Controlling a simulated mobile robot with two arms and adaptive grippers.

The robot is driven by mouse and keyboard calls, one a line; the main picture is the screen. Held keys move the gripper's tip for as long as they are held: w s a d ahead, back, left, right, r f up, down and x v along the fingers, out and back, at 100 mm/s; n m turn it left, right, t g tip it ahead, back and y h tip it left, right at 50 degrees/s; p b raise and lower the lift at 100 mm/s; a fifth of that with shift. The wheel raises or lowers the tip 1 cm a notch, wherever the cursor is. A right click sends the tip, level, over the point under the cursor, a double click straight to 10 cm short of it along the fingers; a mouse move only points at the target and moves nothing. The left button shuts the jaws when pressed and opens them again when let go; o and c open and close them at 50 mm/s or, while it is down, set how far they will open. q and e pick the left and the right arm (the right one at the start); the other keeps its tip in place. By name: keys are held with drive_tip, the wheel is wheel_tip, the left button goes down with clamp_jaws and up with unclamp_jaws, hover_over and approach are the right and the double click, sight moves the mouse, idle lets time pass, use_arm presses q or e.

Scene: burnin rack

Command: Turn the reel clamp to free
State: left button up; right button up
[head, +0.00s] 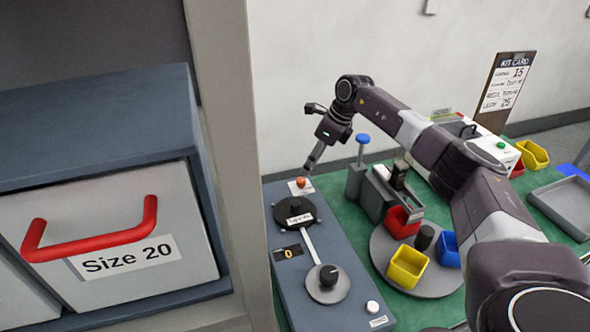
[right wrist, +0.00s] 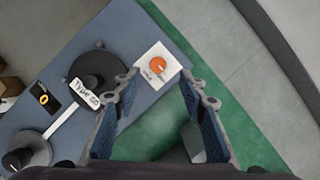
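An orange knob (head: 301,182), likely the reel clamp, sits on a small white plate at the far end of the blue-grey bench unit (head: 318,262). It also shows in the right wrist view (right wrist: 157,64), where the print on its plate is too small to read. A black reel (head: 285,213) with a white label lies next to it. My right gripper (head: 311,162) hangs above and slightly beyond the knob, pointing down. In the right wrist view the right gripper (right wrist: 163,84) has its fingers spread with nothing between them. My left gripper is not in view.
A grey disc with a black knob (head: 329,275) sits at the unit's near end, by a white button (head: 373,306). A turntable (head: 380,262) with red, yellow and blue bins stands right. A blue-capped post (head: 363,139) rises near my gripper. A shelf drawer (head: 120,240) fills the left.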

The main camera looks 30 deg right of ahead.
sight(302, 180)
drive_tip(key=f, duration=0.1)
drive_tip(key=a+f+p, duration=0.1)
drive_tip(key=f, duration=0.1)
drive_tip(key=shift+w+f, duration=0.1)
drive_tip(key=shift+w, duration=0.05)
drive_tip(key=x, duration=0.3)
drive_tip(key=shift+w+f+p, duration=0.25)
drive_tip(key=shift+w+p, duration=0.05)
drive_tip(key=shift+p, duration=0.05)
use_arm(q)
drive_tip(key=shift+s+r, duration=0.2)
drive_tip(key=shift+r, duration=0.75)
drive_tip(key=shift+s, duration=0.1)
use_arm(e)
drive_tip(key=shift+c, duration=0.2)
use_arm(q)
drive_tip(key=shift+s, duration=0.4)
use_arm(e)
clamp_jaws()
